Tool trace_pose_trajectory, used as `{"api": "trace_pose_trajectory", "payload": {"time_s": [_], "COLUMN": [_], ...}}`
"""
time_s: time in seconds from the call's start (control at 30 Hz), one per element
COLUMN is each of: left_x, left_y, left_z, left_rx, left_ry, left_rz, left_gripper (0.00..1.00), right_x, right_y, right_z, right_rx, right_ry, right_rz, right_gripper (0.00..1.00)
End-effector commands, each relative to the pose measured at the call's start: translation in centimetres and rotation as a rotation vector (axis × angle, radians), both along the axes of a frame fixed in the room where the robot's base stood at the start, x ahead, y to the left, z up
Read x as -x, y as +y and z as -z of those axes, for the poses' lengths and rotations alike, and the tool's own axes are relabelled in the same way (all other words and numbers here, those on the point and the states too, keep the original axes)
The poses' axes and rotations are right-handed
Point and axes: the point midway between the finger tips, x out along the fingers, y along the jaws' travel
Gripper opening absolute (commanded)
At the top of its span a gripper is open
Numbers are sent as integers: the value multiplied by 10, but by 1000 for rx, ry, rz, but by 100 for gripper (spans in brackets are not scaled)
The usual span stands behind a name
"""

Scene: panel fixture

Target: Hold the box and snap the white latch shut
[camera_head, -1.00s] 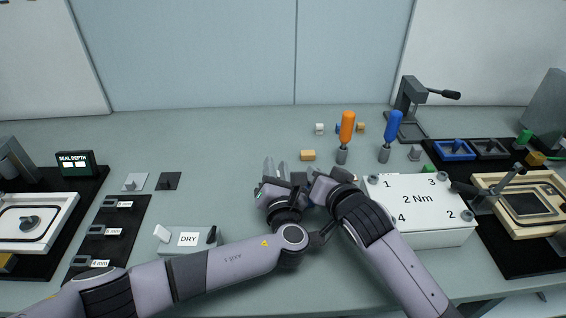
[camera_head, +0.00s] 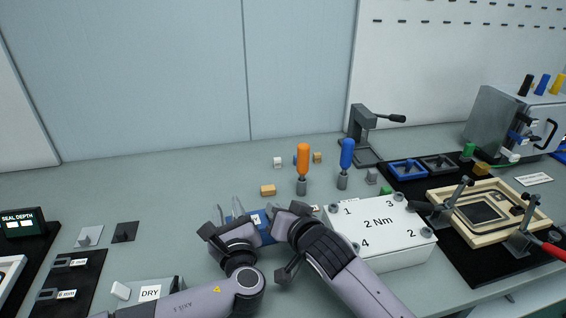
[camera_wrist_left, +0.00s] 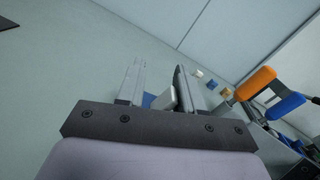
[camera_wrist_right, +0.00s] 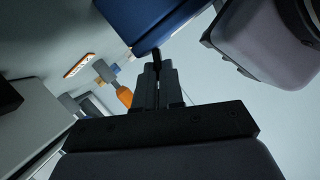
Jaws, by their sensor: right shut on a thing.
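A blue box (camera_head: 262,232) is between my two grippers, mostly hidden behind them in the head view. It shows larger at the top of the right wrist view (camera_wrist_right: 140,18). My right gripper (camera_wrist_right: 157,66) is shut on a small dark part at the box's edge. My left gripper (camera_head: 230,208) is left of the box, its two fingers apart. In the left wrist view a whitish piece (camera_wrist_left: 168,99), perhaps the white latch, shows by the fingers with a bit of blue (camera_wrist_left: 148,100) behind it. I cannot tell whether the left fingers touch it.
A white box marked 2 Nm (camera_head: 385,240) stands close to my right arm. Orange (camera_head: 303,160) and blue (camera_head: 347,155) drivers stand behind.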

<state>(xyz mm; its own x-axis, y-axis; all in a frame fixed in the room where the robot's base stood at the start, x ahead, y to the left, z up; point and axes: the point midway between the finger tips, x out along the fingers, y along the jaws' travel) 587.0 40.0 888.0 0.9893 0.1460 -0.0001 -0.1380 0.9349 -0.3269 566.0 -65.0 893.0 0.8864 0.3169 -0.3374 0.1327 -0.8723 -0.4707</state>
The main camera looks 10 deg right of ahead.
Motion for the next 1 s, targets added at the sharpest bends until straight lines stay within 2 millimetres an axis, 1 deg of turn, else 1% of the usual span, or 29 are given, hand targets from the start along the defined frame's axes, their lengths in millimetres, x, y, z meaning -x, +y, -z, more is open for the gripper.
{"api": "trace_pose_trajectory", "payload": {"time_s": [0.17,0.27,0.77,0.8,0.9,1.0], "left_x": [-1,19,118,117,94,76], "left_y": [6,2,-13,-12,-3,3], "left_z": [1,4,3,0,-7,-13], "left_rx": [149,159,157,159,187,217], "left_ry": [-24,-18,-18,-25,-44,-55], "left_rz": [-5,-2,-2,-3,16,38], "left_gripper": [34,34,34,34,34,34], "right_x": [-1,-1,0,0,0,0], "right_y": [-2,-2,-1,-1,-1,-1], "right_z": [-1,-1,-1,-1,-1,-1], "right_rx": [2,2,1,0,0,0], "right_ry": [-3,-3,-2,-1,-1,-2], "right_rz": [4,4,1,2,2,1], "right_gripper": [0,0,0,0,0,0]}}
